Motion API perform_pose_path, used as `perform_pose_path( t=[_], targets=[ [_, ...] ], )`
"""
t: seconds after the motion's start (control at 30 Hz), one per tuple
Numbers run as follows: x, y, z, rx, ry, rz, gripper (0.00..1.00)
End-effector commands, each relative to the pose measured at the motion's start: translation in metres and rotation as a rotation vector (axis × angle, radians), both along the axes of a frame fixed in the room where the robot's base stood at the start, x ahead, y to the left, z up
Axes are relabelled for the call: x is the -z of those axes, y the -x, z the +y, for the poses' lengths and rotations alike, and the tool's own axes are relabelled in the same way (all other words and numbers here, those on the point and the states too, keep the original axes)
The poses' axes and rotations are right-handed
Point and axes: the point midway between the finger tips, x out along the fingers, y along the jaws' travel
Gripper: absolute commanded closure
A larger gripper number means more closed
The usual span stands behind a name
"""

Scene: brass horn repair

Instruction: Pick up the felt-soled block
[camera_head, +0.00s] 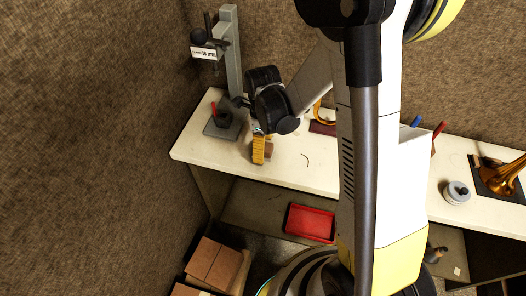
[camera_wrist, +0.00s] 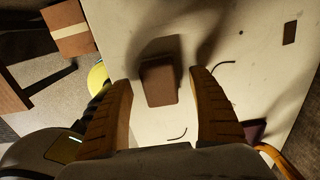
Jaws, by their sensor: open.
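A small brown block (camera_wrist: 159,82), which looks like the felt-soled block, lies on the pale bench top; its underside is hidden. In the wrist view my gripper (camera_wrist: 161,79) is open, with one orange-brown finger on each side of the block and visible gaps to both. In the head view my gripper (camera_head: 258,151) points down over the bench near its front edge. Part of the brown block (camera_head: 269,149) shows just right of the fingers there. I cannot tell the exact height of the fingertips above the bench.
A grey press stand (camera_head: 233,60) rises behind the gripper at the left. A maroon piece (camera_head: 322,128) with a brass curve is to the right. Thin dark curved pieces (camera_wrist: 220,66) lie near the block. A red tray (camera_head: 311,222) and cardboard boxes (camera_head: 215,264) are below the bench.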

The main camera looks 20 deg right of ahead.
Motion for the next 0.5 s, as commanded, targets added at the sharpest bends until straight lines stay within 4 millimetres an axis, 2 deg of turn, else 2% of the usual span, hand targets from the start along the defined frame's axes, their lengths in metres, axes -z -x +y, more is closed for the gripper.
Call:
perform_pose_path(
  t=[0.2,0.27,0.3,0.4,0.5],
  targets=[
    [-0.0002,0.0001,-0.0001,0.0,0.0,0.0,0.32],
    [-0.0002,0.0001,-0.0001,0.0,0.0,0.0,0.5],
    [-0.0003,0.0001,-0.0001,0.0,0.0,0.0,0.62],
    [-0.0003,0.0001,-0.0001,0.0,0.0,0.0,0.87],
    [-0.0002,0.0002,-0.0001,0.0,0.0,0.0,0.87]
  ],
)
